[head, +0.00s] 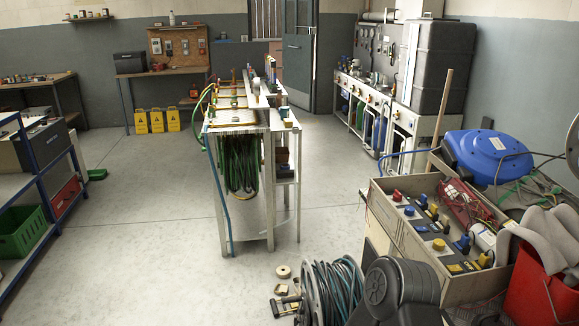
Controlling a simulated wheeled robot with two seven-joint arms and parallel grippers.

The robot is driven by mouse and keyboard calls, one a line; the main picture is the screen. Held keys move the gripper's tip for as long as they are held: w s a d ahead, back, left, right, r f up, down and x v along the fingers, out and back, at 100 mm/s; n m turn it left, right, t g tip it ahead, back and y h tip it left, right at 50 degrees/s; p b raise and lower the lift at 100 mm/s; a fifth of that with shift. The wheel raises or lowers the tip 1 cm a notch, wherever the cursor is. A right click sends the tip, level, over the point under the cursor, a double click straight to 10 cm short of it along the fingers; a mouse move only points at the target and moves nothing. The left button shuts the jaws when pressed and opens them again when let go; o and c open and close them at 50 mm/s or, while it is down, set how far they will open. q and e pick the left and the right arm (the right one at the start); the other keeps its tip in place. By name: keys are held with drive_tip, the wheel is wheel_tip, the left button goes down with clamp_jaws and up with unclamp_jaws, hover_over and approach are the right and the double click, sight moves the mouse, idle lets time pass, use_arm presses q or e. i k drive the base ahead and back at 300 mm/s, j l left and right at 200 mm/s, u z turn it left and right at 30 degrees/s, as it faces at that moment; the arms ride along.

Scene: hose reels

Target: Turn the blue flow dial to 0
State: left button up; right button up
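An open-topped box with a control panel (425,236) stands at the right. It carries several blue, red and yellow knobs. One blue knob (462,243) is near its right end, and a smaller blue one (409,211) is on its left part. I cannot tell which is the blue flow dial, and no scale or pointer can be read at this size.
A hose reel (338,292) and a dark rounded body (400,285) stand in front of the panel. A red bucket (540,285) and a blue reel (487,155) are at the right. A metal rack (238,128) with green hose stands mid-room. The floor left of the panel is mostly clear.

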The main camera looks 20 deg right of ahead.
sight(409, 211)
drive_tip(key=i+u, duration=0.45)
drive_tip(key=i, duration=1.8)
drive_tip(key=i+z, duration=0.1)
drive_tip(key=z, duration=3.85)
